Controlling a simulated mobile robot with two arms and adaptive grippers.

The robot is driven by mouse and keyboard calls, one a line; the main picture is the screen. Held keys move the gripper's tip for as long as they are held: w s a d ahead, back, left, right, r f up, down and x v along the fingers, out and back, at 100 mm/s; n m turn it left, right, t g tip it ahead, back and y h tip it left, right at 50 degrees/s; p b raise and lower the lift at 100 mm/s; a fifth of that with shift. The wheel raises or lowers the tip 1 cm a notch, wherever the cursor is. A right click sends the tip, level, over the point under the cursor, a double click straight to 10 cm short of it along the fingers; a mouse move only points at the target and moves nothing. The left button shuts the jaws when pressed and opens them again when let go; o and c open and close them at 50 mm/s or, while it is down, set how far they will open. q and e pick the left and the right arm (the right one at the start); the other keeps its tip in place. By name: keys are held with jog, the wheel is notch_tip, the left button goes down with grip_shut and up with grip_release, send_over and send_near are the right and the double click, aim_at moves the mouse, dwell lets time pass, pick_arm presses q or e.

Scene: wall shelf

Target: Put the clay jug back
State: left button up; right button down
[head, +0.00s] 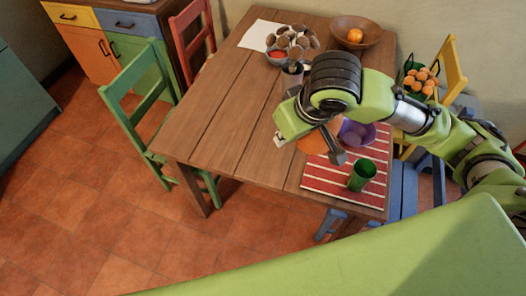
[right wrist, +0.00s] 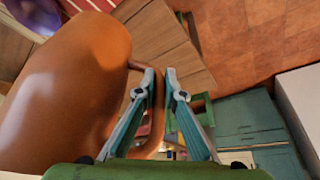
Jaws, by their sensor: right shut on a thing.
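The clay jug (head: 313,141) is orange-brown and smooth. In the head view it is over the right part of the table, mostly hidden under my right arm. In the right wrist view the jug (right wrist: 70,85) fills the left side, large and close. My right gripper (right wrist: 160,76) is shut on the jug's handle (right wrist: 157,112), which passes between its two fingers. I cannot tell how far the jug is above the table. My left gripper is out of view. No wall shelf shows.
The wooden table (head: 215,100) holds a red striped mat (head: 325,180), a green cup (head: 362,174), a purple bowl (head: 357,133), a wooden bowl (head: 372,38) with an orange, and a heaped bowl. Chairs (head: 135,100) stand around it. The tiled floor (head: 90,210) at left is clear.

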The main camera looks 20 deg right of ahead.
jog(key=s+a+f+n+g+y+p, duration=0.1)
jog(key=s+a+f+n+y+p, duration=0.15)
jog(key=s+a+f+n, duration=0.45)
jog(key=shift+n, duration=0.5)
jog(key=w+f+p, duration=0.1)
jog(key=w+f, duration=0.3)
jog(key=w+d+f+p, duration=0.1)
jog(key=w+f, duration=0.3)
jog(key=w, duration=0.1)
jog(key=w+d+f+p, duration=0.1)
jog(key=w+f, duration=0.4)
jog(key=shift+d+f+p, duration=0.1)
jog(key=shift+d+p, duration=0.15)
jog(key=shift+p, duration=0.05)
jog(key=c, duration=2.5)
grip_release()
jog(key=shift+s+f+g, duration=0.1)
jog(key=shift+f+g, duration=0.15)
jog(key=shift+g, duration=0.05)
jog(key=o, duration=0.4)
jog(key=shift+c, duration=0.2)
